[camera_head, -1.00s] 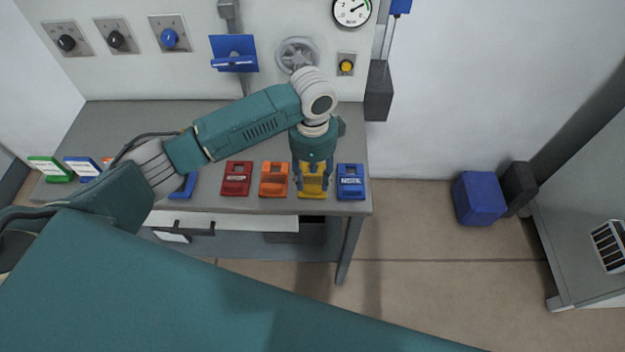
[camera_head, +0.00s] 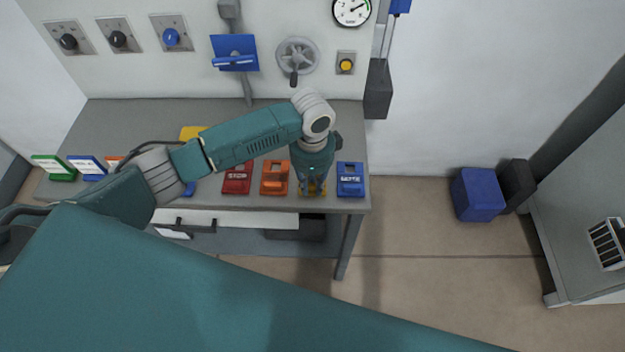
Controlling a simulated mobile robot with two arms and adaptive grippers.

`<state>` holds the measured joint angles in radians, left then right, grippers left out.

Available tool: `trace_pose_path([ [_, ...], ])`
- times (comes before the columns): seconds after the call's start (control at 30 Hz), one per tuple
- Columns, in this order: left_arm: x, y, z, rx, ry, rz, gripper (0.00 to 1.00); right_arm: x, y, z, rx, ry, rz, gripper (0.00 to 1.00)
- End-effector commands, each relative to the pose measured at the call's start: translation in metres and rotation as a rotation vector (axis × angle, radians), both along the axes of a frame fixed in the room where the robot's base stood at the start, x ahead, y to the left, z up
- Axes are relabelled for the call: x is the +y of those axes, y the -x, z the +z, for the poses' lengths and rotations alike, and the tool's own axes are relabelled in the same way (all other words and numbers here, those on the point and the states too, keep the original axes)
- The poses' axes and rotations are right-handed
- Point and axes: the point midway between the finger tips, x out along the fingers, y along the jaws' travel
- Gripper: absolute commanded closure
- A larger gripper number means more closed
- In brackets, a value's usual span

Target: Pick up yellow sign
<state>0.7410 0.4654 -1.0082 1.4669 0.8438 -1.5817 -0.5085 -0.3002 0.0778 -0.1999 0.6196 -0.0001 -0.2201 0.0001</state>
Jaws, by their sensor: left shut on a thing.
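The yellow sign (camera_head: 322,191) is at the front right of the grey table, between an orange sign (camera_head: 275,178) and a blue sign (camera_head: 350,180). My left gripper (camera_head: 312,190) points down over it and is shut on it. The gripper hides most of the sign, so I cannot tell whether it is clear of the tabletop. My right gripper is not in view.
A red sign (camera_head: 237,178) stands left of the orange one. White-faced signs, green (camera_head: 54,167) and blue (camera_head: 88,166), are at the table's left. Another yellow object (camera_head: 192,132) shows behind my arm. The table (camera_head: 120,125) meets a wall with knobs and a valve wheel (camera_head: 297,55).

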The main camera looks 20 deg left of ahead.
Motion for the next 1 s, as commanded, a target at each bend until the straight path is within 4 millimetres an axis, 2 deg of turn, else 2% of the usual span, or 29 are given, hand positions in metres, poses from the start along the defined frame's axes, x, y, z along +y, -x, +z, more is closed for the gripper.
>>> trace_pose_path([
  [0.2, 0.0, -0.001, 0.005, -0.002, 0.0, 0.001, 1.0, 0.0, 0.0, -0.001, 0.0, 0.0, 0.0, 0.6],
  [0.37, 0.0, -0.002, 0.022, -0.003, 0.001, 0.0, 1.0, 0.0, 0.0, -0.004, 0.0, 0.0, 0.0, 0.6],
  [0.57, -0.001, -0.003, 0.068, -0.008, 0.003, -0.001, 1.0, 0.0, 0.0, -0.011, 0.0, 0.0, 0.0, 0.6],
  [0.8, -0.001, -0.002, 0.139, -0.008, 0.002, -0.001, 1.0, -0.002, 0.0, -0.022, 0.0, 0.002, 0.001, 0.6],
  [1.0, 0.0, -0.001, 0.182, -0.005, -0.001, 0.0, 1.0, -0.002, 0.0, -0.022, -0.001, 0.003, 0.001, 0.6],
])
